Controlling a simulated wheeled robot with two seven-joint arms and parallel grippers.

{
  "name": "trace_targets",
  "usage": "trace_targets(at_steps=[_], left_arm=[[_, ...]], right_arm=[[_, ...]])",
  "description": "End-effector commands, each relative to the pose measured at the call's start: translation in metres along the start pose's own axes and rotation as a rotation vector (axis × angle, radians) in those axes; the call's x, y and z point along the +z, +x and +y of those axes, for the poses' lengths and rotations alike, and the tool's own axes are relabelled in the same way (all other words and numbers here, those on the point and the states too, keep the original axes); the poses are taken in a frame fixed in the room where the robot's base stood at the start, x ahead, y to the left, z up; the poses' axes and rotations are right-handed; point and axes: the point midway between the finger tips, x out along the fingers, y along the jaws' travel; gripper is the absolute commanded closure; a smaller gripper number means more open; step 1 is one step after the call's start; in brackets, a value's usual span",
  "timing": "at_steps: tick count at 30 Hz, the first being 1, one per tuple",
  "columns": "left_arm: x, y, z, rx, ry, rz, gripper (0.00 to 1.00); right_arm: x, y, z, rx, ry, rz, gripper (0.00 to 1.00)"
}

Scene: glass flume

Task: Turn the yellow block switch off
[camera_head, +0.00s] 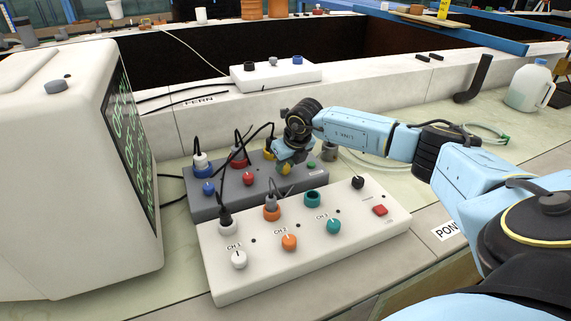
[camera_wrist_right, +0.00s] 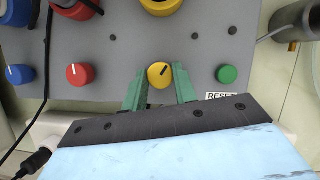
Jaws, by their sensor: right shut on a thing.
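The yellow switch knob (camera_wrist_right: 160,75) is on the grey control box (camera_head: 228,201), below a larger round yellow part (camera_wrist_right: 162,5) in the right wrist view. Its dark pointer line tilts up and to the right there. The knob also shows in the head view (camera_head: 286,169), partly hidden by my gripper. My right gripper (camera_wrist_right: 160,84) is shut on the yellow knob, with one green finger on each side of it. It also shows from above in the head view (camera_head: 289,160). My left gripper is in neither view.
Blue (camera_wrist_right: 19,75) and red (camera_wrist_right: 80,74) knobs and a green button (camera_wrist_right: 227,74) flank the yellow knob. A white box (camera_head: 232,284) with cables stands in front. A monitor (camera_head: 60,190) stands left, a jug (camera_head: 529,88) far right.

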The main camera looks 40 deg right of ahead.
Motion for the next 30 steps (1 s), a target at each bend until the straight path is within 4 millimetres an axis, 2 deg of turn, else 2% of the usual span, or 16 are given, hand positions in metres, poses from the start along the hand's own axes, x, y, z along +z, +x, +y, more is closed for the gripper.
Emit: trace_targets(at_steps=[8,15,22,30], left_arm=[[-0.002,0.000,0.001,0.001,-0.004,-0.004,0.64],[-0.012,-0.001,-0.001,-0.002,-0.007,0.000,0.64],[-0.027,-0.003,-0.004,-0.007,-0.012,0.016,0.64],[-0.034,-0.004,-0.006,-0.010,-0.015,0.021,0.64]], right_arm=[[0.001,0.000,-0.002,0.097,-0.229,-0.002,0.95],[0.001,0.000,-0.003,0.164,-0.394,-0.002,0.95],[0.002,0.000,-0.004,0.205,-0.495,-0.001,0.95],[0.002,0.000,-0.004,0.223,-0.543,0.000,0.95]])
